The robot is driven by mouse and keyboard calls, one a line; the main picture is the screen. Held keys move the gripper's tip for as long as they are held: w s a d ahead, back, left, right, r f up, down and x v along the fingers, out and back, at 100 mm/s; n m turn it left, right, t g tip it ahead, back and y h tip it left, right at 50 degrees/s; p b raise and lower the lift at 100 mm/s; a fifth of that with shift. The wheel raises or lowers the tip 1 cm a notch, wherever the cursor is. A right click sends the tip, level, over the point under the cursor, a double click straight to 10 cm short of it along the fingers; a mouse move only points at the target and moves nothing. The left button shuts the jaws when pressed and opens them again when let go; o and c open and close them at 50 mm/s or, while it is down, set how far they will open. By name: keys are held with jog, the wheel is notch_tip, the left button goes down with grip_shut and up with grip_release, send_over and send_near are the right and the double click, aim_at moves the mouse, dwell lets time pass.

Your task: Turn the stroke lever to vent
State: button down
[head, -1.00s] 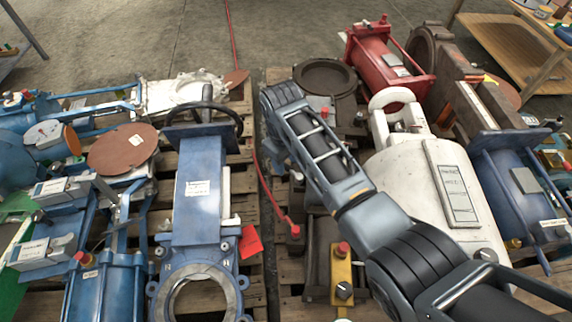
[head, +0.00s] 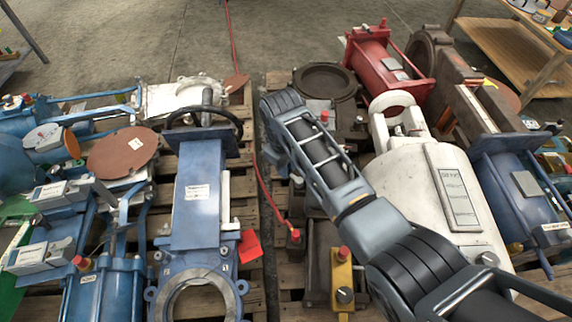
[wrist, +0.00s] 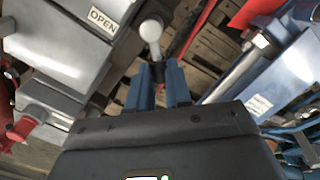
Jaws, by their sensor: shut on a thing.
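The stroke lever shows in the wrist view as a short stem with a pale round knob (wrist: 151,30). My gripper (wrist: 161,73) has its two blue fingers closed on the stem just below the knob. A grey box with an "OPEN" label (wrist: 103,20) is to the left of the knob. No vent mark is legible. In the head view my arm reaches in from the lower right over the pallets, and my gripper and the lever are hidden there.
A blue gate valve with a black handwheel (head: 203,120) stands left of my arm. A white tank-like body (head: 440,205) is close on the right, with a red cylinder (head: 388,62) behind. A red hose (head: 268,190) runs between the pallets. Concrete floor (head: 300,30) is clear behind.

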jog(key=shift+r+p, duration=0.1)
jog(key=shift+p, duration=0.2)
jog(key=shift+s+a+n+p, duration=0.25)
jog(key=shift+s+n+p, duration=0.2)
jog(key=shift+n+p, duration=0.8)
jog(key=shift+s+a+n+p, duration=0.2)
jog(key=shift+s+n+p, duration=0.25)
jog(key=shift+n+p, duration=0.75)
jog(key=shift+s+a+n+p, duration=0.35)
jog(key=shift+n+p, duration=0.5)
jog(key=shift+n, duration=0.7)
jog(key=shift+s+d, duration=0.1)
jog(key=shift+s, duration=0.05)
jog(key=c, duration=1.1)
grip_release()
jog(key=shift+o, duration=0.2)
